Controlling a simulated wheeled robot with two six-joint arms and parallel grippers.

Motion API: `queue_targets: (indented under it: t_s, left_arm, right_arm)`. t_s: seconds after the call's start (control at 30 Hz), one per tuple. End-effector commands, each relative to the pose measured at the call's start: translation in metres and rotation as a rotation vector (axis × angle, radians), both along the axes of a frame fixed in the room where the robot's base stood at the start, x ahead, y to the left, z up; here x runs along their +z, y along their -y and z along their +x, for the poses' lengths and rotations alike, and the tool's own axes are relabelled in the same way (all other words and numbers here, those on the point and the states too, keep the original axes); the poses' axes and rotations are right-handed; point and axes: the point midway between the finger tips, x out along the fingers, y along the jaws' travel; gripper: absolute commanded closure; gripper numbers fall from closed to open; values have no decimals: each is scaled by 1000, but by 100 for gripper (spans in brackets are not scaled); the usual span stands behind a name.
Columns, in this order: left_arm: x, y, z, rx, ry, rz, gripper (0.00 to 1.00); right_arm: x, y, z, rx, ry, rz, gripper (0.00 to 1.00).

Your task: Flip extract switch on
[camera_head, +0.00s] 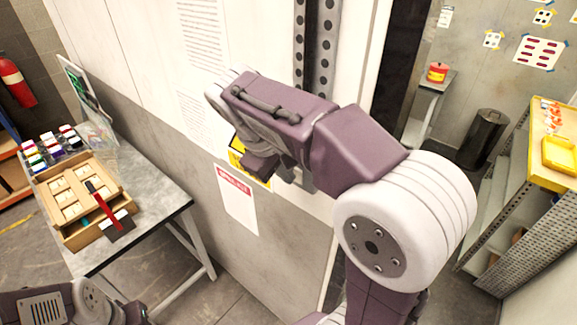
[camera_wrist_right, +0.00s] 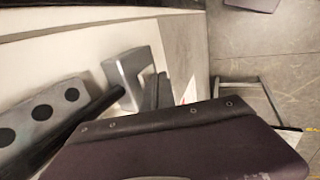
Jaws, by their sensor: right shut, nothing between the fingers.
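My right gripper (camera_head: 260,166) is shut and empty, close to the pale wall panel beside a yellow sign (camera_head: 236,160). In the right wrist view its dark fingers (camera_wrist_right: 154,92) are next to a grey metal bracket-like part (camera_wrist_right: 124,72) with a dark bar beside it. I cannot tell whether they touch, or whether this part is the extract switch. No switch is clearly readable in the head view, where my arm and gripper cover part of the panel. My left arm shows at the lower left of the head view, with its gripper out of sight.
A red-headed notice (camera_head: 238,200) hangs below my right gripper. Perforated metal rails (camera_head: 326,45) run up the panel edge. A table at left holds a wooden tray (camera_head: 120,190) and small paint pots (camera_head: 52,146). A shelf unit with a yellow top (camera_head: 548,120) stands at right.

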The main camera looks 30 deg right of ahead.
Motion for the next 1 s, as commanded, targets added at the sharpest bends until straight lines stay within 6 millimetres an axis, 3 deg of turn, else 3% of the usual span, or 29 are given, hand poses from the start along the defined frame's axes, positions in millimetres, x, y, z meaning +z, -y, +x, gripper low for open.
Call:
queue_targets:
  t_s: [0.57,0.77,1.0]
  left_arm:
    - [13,0,0,0,0,0,64]
    - [8,0,0,0,0,0,64]
    - [18,0,0,0,0,0,64]
  right_arm:
    - [7,17,7,-2,-1,-1,100]
    - [4,15,7,1,0,-1,100]
    - [13,15,7,1,0,-1,100]
